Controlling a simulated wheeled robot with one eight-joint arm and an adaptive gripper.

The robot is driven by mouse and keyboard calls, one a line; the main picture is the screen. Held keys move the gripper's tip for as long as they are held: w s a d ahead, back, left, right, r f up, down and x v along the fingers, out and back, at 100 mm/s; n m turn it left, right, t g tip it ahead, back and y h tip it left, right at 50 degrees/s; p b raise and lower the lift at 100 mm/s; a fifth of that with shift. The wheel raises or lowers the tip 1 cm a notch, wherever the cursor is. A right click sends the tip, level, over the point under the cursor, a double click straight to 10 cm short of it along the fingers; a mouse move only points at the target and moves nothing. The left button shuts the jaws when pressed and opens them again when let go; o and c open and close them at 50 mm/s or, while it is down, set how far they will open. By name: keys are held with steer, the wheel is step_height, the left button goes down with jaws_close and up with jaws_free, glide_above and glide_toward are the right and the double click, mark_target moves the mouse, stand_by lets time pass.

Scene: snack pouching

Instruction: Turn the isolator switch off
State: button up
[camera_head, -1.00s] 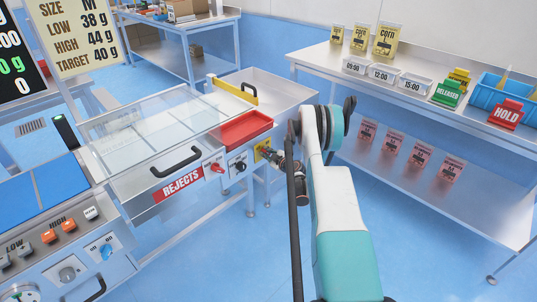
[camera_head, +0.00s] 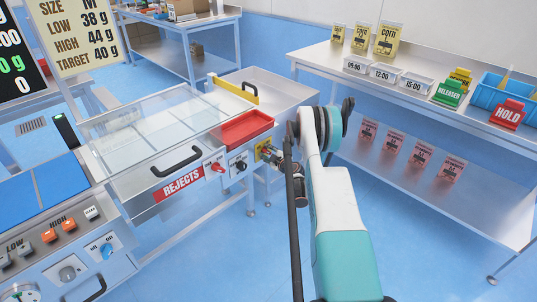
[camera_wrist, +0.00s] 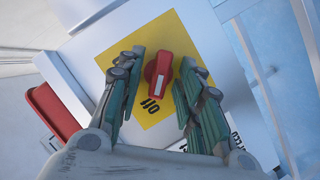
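The isolator switch is a red knob (camera_wrist: 157,70) with a white mark, on a yellow plate (camera_wrist: 112,53) in the wrist view. My gripper (camera_wrist: 163,58) is open, with one finger on each side of the knob. Narrow yellow gaps show between knob and fingers, so I see no grip on it. In the head view the yellow plate (camera_head: 261,146) is on the machine's end, right of the other knobs, and my gripper (camera_head: 268,153) is at it, hiding the switch.
A red tray (camera_head: 246,128) sits just above the switch panel; its edge also shows in the wrist view (camera_wrist: 52,112). A red knob (camera_head: 217,167) and a black knob (camera_head: 240,165) are to the left. A steel bench (camera_head: 420,105) stands right. The floor between is clear.

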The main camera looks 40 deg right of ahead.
steer(key=shift+s, duration=0.1)
steer(key=shift+d+r+m+y, duration=0.1)
steer(key=shift+m+y, duration=0.2)
steer(key=shift+m, duration=0.1)
steer(key=m+y, duration=0.1)
steer(key=m, duration=0.1)
steer(key=m+g+y, duration=0.1)
steer(key=m, duration=0.1)
steer(key=shift+d+y, duration=0.2)
steer(key=shift+y, duration=0.1)
steer(key=s+d+r+m+y+p, duration=0.3)
steer(key=s+r+m+p, duration=0.15)
steer(key=s, duration=0.85)
steer(key=w+a+r+m+g+p, duration=0.1)
steer(key=w+a+r, duration=0.4)
steer(key=r, duration=0.7)
steer(key=w+a+r+m+g+p, duration=0.1)
steer(key=w+a+r+m+p, duration=0.3)
steer(key=r, duration=0.8)
steer(key=w+a+m, duration=0.2)
steer(key=a, duration=0.1)
steer(key=shift+a+y, duration=0.4)
steer(key=shift+f+m, duration=0.15)
steer(key=shift+m, duration=0.1)
